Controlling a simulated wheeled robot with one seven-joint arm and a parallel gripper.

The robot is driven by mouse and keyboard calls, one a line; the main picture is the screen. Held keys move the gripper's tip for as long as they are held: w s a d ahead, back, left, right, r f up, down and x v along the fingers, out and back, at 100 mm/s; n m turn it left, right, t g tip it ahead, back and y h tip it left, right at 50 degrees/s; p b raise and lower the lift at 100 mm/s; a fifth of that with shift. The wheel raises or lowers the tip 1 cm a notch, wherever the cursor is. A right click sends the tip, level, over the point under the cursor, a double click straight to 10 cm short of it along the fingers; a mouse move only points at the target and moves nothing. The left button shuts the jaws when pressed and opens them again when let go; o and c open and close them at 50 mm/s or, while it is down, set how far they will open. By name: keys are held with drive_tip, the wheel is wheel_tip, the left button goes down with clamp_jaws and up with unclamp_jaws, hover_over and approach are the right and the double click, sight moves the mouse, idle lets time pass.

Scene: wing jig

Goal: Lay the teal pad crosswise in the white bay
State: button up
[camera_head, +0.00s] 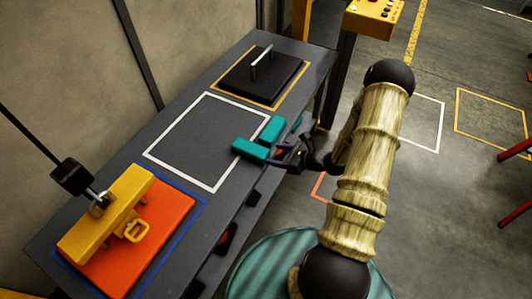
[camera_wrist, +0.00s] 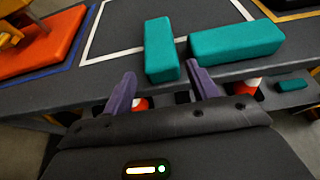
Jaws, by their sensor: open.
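Two teal pads lie at the front line of the white-outlined bay (camera_head: 182,121). One pad (camera_head: 250,149) lies with its long side pointing from the table's front edge into the bay; in the wrist view (camera_wrist: 160,48) it is the left one. The other pad (camera_head: 271,130) lies roughly along the front edge, to the right in the wrist view (camera_wrist: 237,42). Both overlap the front line. My gripper (camera_head: 277,156) is open at the table's front edge. In the wrist view its fingertips (camera_wrist: 161,73) flank the near end of the left pad, without visible grip.
An orange slab (camera_head: 170,240) with a yellow block (camera_head: 105,220) lies in a blue outline at the left. A dark plate with a handle (camera_head: 262,78) sits in an orange outline at the back. The bay's middle is clear. Items sit on a shelf below the tabletop.

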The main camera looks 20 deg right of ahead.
drive_tip(key=v, duration=0.3)
drive_tip(key=shift+s+d, duration=0.1)
drive_tip(key=shift+s, duration=0.05)
idle(0.4)
drive_tip(key=s+a+r+n+g, duration=0.9)
drive_tip(key=n, duration=0.4)
drive_tip(key=s+d+r+n+t+h, duration=0.1)
drive_tip(key=s+r+n+h, duration=0.3)
drive_tip(key=r+n+h, duration=0.5)
drive_tip(key=r+n+t, duration=0.1)
drive_tip(key=n, duration=0.4)
drive_tip(key=shift+s+r, duration=0.2)
drive_tip(key=shift+r, duration=0.05)
drive_tip(key=shift+c, duration=0.5)
